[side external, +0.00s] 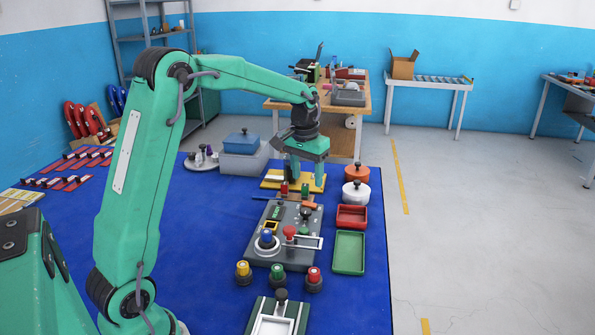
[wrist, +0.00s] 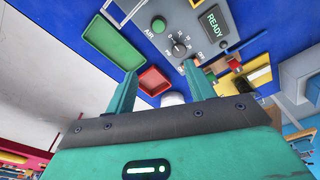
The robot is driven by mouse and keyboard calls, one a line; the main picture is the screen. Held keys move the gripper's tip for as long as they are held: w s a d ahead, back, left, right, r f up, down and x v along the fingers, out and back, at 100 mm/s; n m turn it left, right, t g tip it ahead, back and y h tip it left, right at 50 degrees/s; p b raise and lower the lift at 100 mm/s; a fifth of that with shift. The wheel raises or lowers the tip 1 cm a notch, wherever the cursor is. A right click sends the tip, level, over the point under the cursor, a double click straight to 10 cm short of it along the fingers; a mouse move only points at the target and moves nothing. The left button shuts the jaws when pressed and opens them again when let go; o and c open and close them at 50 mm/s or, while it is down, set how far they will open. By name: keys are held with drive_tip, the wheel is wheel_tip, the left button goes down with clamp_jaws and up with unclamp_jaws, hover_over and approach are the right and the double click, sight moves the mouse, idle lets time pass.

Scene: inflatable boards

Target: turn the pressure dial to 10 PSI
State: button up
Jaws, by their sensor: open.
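The pressure dial (wrist: 180,49) is a dark round knob on a grey panel (wrist: 150,52). In the wrist view small numbers and the word AIR are printed near it, but its setting is too small to read. In the side view the dial (side external: 305,213) sits on the right part of the panel (side external: 252,251). My gripper (side external: 307,183) is open and empty, above and beyond the panel's far end. In the wrist view my gripper's fingers (wrist: 160,69) stand apart, pointing toward the panel, with the dial showing beyond them. I see no contact with the dial.
A lit READY display (wrist: 213,21) and a green button (wrist: 158,24) are near the dial.

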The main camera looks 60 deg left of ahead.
drive_tip(key=n+g, duration=0.1)
hover_over(306, 210)
wheel_tip(306, 210, down, 7)
drive_tip(key=shift+r, duration=0.1)
drive_tip(key=shift+f, duration=3.85)
drive_tip(key=c, duration=1)
